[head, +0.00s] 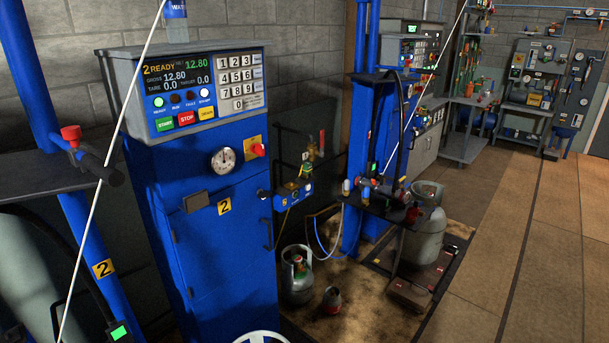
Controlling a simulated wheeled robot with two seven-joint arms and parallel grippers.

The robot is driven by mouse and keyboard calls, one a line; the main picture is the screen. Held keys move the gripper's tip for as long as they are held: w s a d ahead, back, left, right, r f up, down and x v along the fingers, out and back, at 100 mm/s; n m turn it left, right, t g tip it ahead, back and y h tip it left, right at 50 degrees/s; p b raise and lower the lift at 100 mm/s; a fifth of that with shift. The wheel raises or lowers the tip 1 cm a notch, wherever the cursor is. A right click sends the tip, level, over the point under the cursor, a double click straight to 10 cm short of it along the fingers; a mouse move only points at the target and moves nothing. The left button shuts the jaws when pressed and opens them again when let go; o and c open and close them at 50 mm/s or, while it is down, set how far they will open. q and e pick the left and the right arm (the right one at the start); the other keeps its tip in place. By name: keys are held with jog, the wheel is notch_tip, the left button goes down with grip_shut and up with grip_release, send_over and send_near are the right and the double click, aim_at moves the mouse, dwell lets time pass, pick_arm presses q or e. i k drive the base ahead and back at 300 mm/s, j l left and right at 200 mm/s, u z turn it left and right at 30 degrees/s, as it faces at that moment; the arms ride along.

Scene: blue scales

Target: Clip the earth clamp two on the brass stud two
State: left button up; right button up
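A blue bracket (284,203) with a yellow 2 label sticks out from the right side of the blue cabinet (225,250), which also carries a 2. Small brass-coloured fittings (305,172) sit on and above this bracket. I cannot tell which of them, if any, is brass stud two. A thin yellowish line hangs below the bracket. I cannot make out earth clamp two for certain at this size. Neither of my grippers shows in the head view.
A control panel (205,92) reading "2 READY" tops the cabinet. A gas cylinder (298,275) and a small reddish-grey object (331,300) stand on the floor. A larger cylinder (425,225) stands on a low platform farther right. Open floor (505,260) lies at the right.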

aim_at(307, 169)
jog(key=k, duration=0.5)
jog(key=k+u, duration=0.15)
jog(key=u, duration=2.35)
jog(key=l+u, duration=0.2)
jog(key=k+l, duration=0.2)
jog(key=l, duration=0.5)
jog(key=k+l, duration=0.2)
jog(key=l, duration=0.45)
jog(key=k+l, duration=0.15)
jog(key=l, duration=0.55)
jog(key=k+l, duration=0.2)
jog(key=l, duration=0.5)
jog(key=k+l, duration=0.2)
jog(key=l, duration=0.45)
jog(key=k+l, duration=0.2)
jog(key=l, duration=0.5)
jog(key=k+l, duration=0.2)
jog(key=l, duration=0.5)
jog(key=k+l, duration=0.15)
jog(key=l, duration=0.5)
